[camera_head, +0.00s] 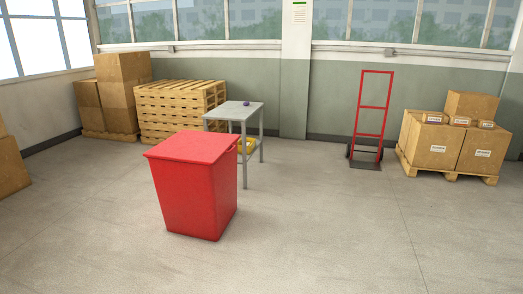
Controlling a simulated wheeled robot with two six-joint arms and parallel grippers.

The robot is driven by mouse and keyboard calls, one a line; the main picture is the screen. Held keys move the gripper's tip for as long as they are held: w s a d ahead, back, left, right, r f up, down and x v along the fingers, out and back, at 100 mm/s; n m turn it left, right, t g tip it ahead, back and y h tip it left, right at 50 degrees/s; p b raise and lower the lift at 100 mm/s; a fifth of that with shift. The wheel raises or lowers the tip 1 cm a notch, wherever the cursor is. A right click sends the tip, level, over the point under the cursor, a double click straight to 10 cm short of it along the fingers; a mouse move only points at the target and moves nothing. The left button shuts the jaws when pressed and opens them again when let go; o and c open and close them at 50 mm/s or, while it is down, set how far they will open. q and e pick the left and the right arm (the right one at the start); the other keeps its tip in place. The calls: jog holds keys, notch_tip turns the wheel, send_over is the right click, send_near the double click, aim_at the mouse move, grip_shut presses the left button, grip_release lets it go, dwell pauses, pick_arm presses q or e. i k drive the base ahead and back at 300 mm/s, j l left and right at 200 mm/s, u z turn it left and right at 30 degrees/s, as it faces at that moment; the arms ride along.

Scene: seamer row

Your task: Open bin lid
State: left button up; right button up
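A red bin (193,198) stands upright on the floor, a little left of the middle of the head view. Its flat red lid (192,146) lies shut over the top, so the inside is hidden. Neither of my grippers shows in the view, and nothing touches the bin from the front.
Stacked pallets (180,108) and cartons (122,85) are at the back left. A red hand truck (372,115) and a loaded pallet (452,173) are at the right. The front floor is clear.

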aim_at(200, 148)
jog(key=i, duration=2)
